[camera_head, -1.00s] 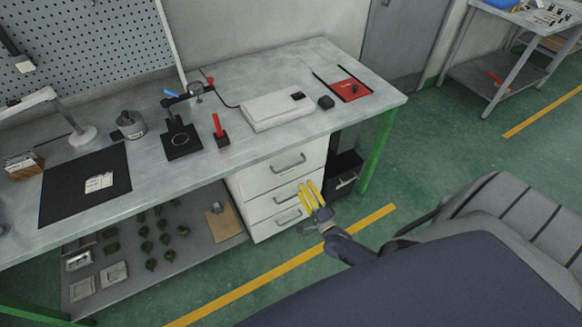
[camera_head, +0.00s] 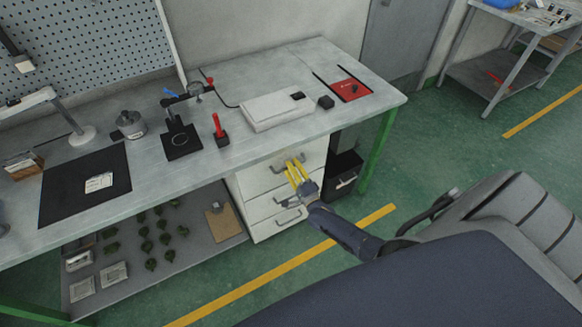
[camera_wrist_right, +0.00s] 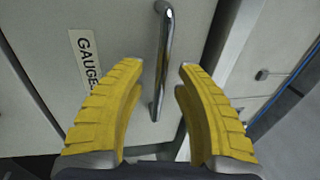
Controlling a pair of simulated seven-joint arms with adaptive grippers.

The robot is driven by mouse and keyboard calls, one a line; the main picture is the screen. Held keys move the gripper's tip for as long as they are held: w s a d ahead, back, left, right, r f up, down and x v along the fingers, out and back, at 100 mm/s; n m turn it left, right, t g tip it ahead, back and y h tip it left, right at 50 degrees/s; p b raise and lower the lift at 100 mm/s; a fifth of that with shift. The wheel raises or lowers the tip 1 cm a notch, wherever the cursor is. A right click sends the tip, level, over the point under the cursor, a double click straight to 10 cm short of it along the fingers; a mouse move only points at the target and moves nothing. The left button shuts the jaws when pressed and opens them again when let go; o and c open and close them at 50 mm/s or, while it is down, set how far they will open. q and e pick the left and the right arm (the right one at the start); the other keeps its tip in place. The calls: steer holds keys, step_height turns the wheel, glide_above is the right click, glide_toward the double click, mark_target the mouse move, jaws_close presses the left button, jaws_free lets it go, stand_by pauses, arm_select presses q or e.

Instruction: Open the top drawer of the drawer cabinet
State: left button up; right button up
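The white drawer cabinet (camera_head: 262,230) stands under the right part of the workbench, with its drawers shut. The top drawer (camera_head: 250,181) has a curved metal handle (camera_wrist_right: 163,60). My right gripper (camera_head: 294,163) has yellow ridged fingers and is at the top drawer's handle, partly covering it in the head view. In the right wrist view, the open gripper (camera_wrist_right: 160,68) has one finger on each side of the handle, with visible gaps. I cannot tell how deep the handle sits between the fingertips. A "GAUGE" label (camera_wrist_right: 86,62) is on the drawer front. My left gripper is not in view.
The workbench (camera_head: 240,85) above holds a white flat box (camera_head: 275,110), a dial gauge stand (camera_head: 182,140) and a red-handled tool (camera_head: 218,130). A black unit (camera_head: 345,165) stands right of the cabinet, near the green bench leg (camera_head: 378,150). The floor in front is clear.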

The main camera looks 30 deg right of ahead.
steer(key=shift+c, duration=0.3)
jaws_close()
steer(key=shift+s, duration=0.1)
